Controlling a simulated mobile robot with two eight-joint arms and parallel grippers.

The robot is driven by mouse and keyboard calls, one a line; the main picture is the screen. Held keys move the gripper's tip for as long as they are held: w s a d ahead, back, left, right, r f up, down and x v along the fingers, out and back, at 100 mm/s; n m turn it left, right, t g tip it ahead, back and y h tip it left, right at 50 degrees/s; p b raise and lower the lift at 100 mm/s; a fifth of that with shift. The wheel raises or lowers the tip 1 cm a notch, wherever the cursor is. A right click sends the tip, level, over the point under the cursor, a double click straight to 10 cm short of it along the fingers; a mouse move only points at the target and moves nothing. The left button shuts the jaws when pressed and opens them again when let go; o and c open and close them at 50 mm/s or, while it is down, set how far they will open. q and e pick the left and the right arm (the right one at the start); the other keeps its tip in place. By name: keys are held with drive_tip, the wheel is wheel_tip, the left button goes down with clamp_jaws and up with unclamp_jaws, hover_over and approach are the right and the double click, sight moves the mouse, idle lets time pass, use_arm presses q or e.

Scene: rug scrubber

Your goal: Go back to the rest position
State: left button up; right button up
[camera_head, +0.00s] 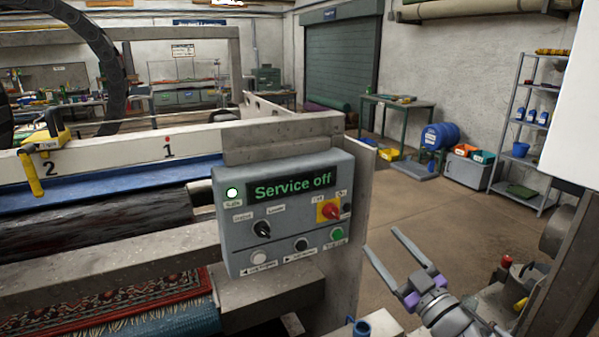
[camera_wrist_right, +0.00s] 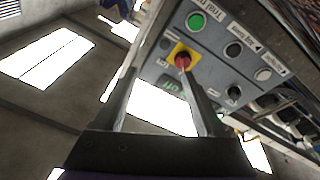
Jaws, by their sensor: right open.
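My right gripper (camera_head: 388,258) is open and empty, to the lower right of the grey control box in the head view. In the right wrist view its two fingers (camera_wrist_right: 158,88) stand apart, with the control box beyond them. The control box (camera_head: 226,250) has a display (camera_head: 291,188) reading "Service off" in green and a lit white-green lamp (camera_head: 232,193). A red knob on a yellow plate (camera_head: 329,211) is at its right; the red knob also shows in the right wrist view (camera_wrist_right: 182,61). My left gripper is not in view.
A red patterned rug (camera_head: 120,300) lies in the machine at lower left. A yellow clamp-like tool (camera_head: 40,145) sits on the numbered rail. A metal shelf (camera_head: 528,120) stands at the right. Open floor (camera_head: 430,210) lies beyond the right gripper.

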drive_tip(key=s+d+f+m+g+h+p, duration=0.1)
drive_tip(key=s+d+f+m+g+h, duration=0.15)
drive_tip(key=s+f+m+h, duration=0.35)
drive_tip(key=s+d+f+m+g+h+p, duration=0.1)
drive_tip(key=s+d+f+m+g+h, duration=0.15)
drive_tip(key=f+m+g+h, duration=0.4)
drive_tip(key=s+a+f+n+g+y, duration=0.1)
drive_tip(key=s+a+f+g+y, duration=0.1)
drive_tip(key=s+a+f, duration=0.2)
drive_tip(key=s+a+f+n+g+y, duration=0.2)
drive_tip(key=s+a+f+y, duration=0.1)
drive_tip(key=s+f, duration=0.7)
drive_tip(key=shift+s+a+g+p, duration=0.4)
drive_tip(key=shift+s+p, duration=0.05)
drive_tip(key=shift+s, duration=0.55)
